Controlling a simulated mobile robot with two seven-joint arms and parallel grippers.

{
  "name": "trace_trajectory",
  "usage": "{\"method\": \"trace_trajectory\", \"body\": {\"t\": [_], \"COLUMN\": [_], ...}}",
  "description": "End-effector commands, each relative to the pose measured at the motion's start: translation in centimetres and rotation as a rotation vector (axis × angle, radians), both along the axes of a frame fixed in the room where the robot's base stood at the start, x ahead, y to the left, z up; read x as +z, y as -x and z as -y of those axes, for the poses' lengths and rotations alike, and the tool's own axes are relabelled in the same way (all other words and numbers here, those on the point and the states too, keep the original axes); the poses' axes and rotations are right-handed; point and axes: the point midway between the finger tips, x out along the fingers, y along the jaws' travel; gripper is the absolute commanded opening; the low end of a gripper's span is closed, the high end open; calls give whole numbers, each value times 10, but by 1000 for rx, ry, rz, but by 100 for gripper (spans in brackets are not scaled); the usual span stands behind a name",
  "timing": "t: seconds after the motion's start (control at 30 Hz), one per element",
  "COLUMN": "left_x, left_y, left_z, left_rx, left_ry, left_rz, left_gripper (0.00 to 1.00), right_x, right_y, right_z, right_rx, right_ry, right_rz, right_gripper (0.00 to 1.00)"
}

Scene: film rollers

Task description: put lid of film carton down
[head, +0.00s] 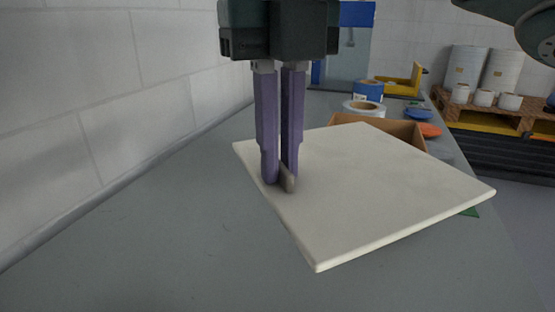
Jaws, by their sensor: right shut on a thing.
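The lid (380,190) is a flat, cream-coloured square plate in the middle of the head view. My right gripper (280,182) comes down from the top with its two purple fingers close together. It is shut on a small grip piece (289,180) near the lid's left side. The lid looks roughly level, over the grey bench; I cannot tell whether it touches anything beneath. Behind it, a brown open carton (410,130) shows only in part, its front hidden by the lid. My left gripper is not in view.
A white roll with a brown core (364,106) and a blue roll (368,88) stand behind the carton. A brick wall (90,110) borders the grey bench (160,230), which is clear at left and front.

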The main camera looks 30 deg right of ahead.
Motion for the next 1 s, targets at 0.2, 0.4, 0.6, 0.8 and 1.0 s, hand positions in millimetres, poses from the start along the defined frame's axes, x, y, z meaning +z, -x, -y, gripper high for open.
{"method": "trace_trajectory", "body": {"t": [0.2, 0.4, 0.6, 0.8, 1.0], "left_x": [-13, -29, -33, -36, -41], "left_y": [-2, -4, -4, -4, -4], "left_z": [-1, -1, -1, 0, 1], "left_rx": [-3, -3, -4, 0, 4], "left_ry": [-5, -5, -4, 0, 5], "left_rz": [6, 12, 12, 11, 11], "left_gripper": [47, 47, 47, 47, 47], "right_x": [-25, -83, -133, -156, -186], "right_y": [1, 2, 2, 1, 1], "right_z": [-3, -3, -3, -3, -3], "right_rx": [22, 19, 18, 20, 19], "right_ry": [-1, 0, 1, 1, 1], "right_rz": [-5, -8, -4, 1, -2], "right_gripper": [0, 0, 0, 0, 0]}}
